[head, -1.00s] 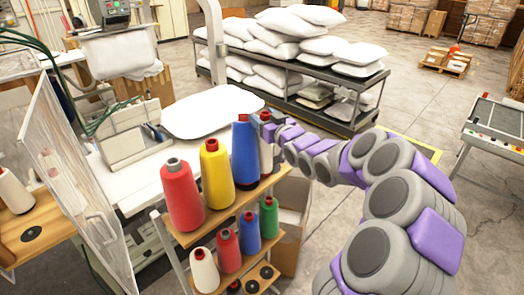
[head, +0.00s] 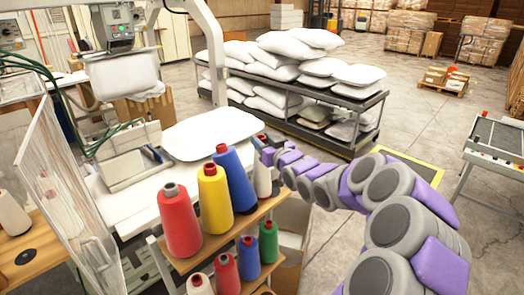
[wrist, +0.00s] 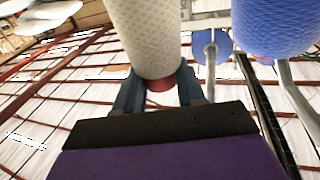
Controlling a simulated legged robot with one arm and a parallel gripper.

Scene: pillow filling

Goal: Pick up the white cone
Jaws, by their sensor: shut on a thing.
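The white cone (head: 263,181) stands at the right end of the rack's top shelf in the head view, partly hidden by the blue cone (head: 233,180). In the wrist view the white cone (wrist: 146,38) fills the upper middle, with its red tip between the two fingers. My gripper (wrist: 160,88) is shut on the cone near that tip. In the head view my gripper (head: 268,150) is small and partly hidden. I cannot tell whether the cone's base touches the shelf. The blue cone leans left toward the yellow cone (head: 214,202).
A red cone (head: 179,222) stands left of the yellow one. Smaller cones stand on the shelf below, including a green one (head: 268,243). A white table (head: 130,205) is behind the rack. A shelf (head: 355,101) of white pillows stands farther back. Open floor lies right.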

